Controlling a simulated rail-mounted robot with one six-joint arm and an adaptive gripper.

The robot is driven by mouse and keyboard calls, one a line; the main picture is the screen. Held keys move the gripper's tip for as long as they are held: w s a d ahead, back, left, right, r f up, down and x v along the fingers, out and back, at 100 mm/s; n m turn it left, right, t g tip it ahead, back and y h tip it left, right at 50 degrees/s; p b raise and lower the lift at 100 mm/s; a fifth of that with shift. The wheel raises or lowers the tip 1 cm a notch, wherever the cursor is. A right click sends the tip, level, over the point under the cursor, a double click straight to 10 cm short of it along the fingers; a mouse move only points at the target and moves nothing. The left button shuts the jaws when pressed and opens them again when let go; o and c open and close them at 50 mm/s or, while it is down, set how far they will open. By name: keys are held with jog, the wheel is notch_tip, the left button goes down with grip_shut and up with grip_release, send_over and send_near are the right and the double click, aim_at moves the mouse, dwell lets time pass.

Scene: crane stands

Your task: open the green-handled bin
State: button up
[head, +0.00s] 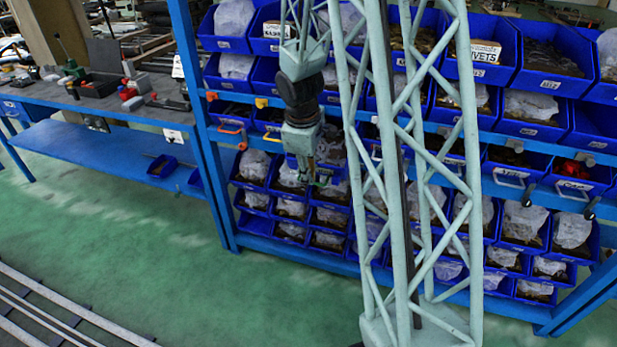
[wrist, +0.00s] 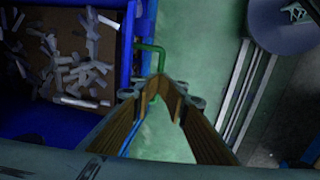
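The green handle (wrist: 157,50) shows in the wrist view, sticking out to the right from the blue front of a bin (wrist: 126,62). The bin appears to hold many loose pale pieces on a brown bottom. My gripper (wrist: 168,82) has its brown-padded fingertips at the handle's outer bar, one finger to each side. The tips hide part of the bar, and a short green piece shows below them. I cannot tell whether the fingers press on it. In the head view my gripper (head: 317,180) hangs in front of the rack's lower bins, with a little green beside it.
The blue rack (head: 205,130) holds several rows of blue bins, some with orange or white handles. A workbench (head: 110,100) with tools stands at the left. Green floor (head: 120,235) is clear in front; rails (head: 60,320) run at lower left.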

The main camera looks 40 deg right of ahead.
jog(key=shift+r, duration=0.2)
dwell(0.3)
notch_tip(320, 180, up, 11)
jog(key=s+a, duration=0.1)
jog(key=a, duration=0.1)
jog(key=shift+r, duration=0.2)
dwell(0.7)
jog(key=shift+s, duration=0.1)
jog(key=shift+r, duration=0.1)
dwell(0.5)
